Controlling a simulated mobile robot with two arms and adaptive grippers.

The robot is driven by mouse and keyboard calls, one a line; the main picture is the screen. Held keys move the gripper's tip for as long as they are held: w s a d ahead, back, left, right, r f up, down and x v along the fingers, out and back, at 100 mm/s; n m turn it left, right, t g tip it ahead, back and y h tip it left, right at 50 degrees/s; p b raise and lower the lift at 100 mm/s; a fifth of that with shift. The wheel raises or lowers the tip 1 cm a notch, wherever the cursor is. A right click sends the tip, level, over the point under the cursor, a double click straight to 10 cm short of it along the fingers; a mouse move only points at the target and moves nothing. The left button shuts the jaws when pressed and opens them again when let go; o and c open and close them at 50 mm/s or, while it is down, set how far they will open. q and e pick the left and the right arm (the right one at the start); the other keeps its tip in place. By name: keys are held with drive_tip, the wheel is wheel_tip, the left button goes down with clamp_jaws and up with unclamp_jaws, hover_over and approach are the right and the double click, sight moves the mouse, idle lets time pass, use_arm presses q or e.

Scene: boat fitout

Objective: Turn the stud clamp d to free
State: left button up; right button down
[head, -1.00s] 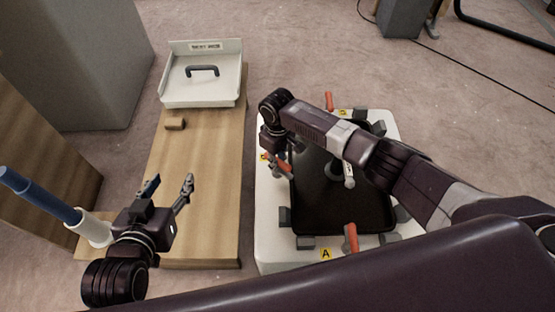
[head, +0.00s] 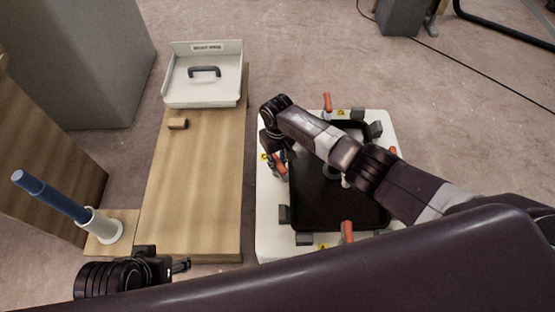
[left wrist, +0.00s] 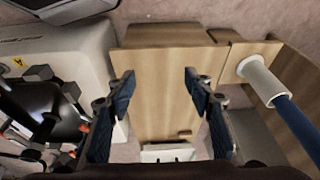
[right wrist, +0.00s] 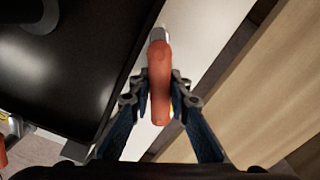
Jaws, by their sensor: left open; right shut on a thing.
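A stud clamp with a red handle (head: 280,168) sits on the left edge of the white bench (head: 268,225), beside a yellow label whose letter I cannot read. My right gripper (head: 276,157) is shut on this handle. In the right wrist view, the red handle (right wrist: 160,80) stands between the fingertips (right wrist: 160,92). Other red-handled clamps stand at the far edge (head: 327,102), the near edge (head: 347,232) and the right edge (head: 392,152). My left gripper (head: 184,265) is open and empty near the board's front end; it also shows in the left wrist view (left wrist: 158,85).
A black hatch or tray (head: 310,210) lies on the bench between grey blocks, partly under my right arm. A wooden board (head: 200,190) bears a white tray (head: 205,95) with a dark handle and a small wood block (head: 178,124). A blue rod stands in a white holder (head: 104,226).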

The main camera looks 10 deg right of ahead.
drive_tip(key=shift+s+m+p, duration=0.25)
drive_tip(key=shift+m+p, duration=0.05)
drive_tip(key=shift+m, duration=0.1)
drive_tip(key=m+p, duration=0.2)
drive_tip(key=m, duration=0.4)
drive_tip(key=shift+f+p, duration=0.1)
drive_tip(key=shift+p, duration=0.25)
use_arm(q)
wheel_tip(320, 180, down, 13)
drive_tip(key=shift+w+d+g+p, duration=0.2)
drive_tip(key=shift+w+g+p, duration=0.1)
drive_tip(key=shift+w+g, duration=0.15)
use_arm(e)
drive_tip(key=shift+w+m, duration=0.1)
drive_tip(key=shift+m, duration=1.4)
drive_tip(key=c, duration=1.7)
unclamp_jaws()
drive_tip(key=shift+w, duration=0.1)
drive_tip(key=shift+o, duration=0.2)
use_arm(q)
drive_tip(key=shift+f, duration=0.1)
